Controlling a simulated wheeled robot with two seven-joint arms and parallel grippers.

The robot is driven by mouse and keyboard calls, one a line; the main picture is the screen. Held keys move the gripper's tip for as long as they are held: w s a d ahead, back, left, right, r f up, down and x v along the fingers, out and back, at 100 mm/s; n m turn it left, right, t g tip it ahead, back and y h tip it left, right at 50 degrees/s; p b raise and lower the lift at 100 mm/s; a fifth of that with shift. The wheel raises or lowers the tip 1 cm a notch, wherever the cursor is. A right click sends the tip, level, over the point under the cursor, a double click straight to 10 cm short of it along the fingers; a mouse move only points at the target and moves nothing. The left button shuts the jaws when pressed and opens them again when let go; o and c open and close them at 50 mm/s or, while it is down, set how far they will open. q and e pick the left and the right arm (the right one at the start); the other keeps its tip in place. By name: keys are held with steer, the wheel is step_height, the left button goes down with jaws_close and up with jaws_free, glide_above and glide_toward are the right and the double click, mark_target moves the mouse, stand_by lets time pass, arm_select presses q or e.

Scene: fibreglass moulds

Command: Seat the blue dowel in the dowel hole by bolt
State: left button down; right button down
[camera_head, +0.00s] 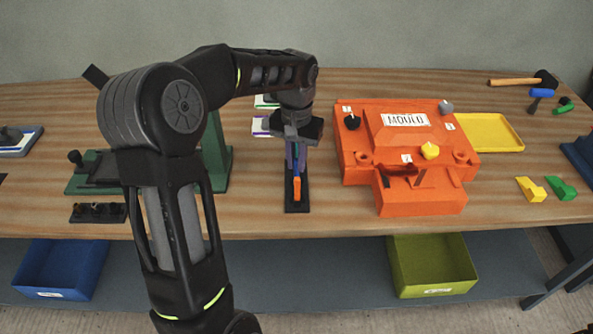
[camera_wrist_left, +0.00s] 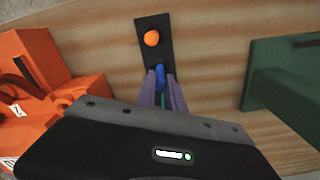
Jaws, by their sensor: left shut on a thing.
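My left gripper (camera_head: 295,158) points down over a narrow black holder (camera_head: 297,207) left of the orange mould (camera_head: 418,200). It is shut on the blue dowel (camera_wrist_left: 160,76), which shows between the fingertips in the left wrist view. I cannot tell whether the dowel's lower end is still in the holder. An orange peg (camera_wrist_left: 152,38) stands in the same holder, just beyond the blue dowel. Which hole is by a bolt is not clear. My right gripper is not in view.
A green stand (camera_head: 216,160) is close left of the gripper. A yellow tray (camera_head: 492,133) lies right of the mould. A hammer (camera_head: 515,81), and yellow (camera_head: 530,189) and green (camera_head: 561,188) wedges lie further right. Bare wood separates holder and mould.

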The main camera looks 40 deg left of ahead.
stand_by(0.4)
arm_select(q)
step_height(320, 180, up, 10)
stand_by(0.5)
stand_by(0.3)
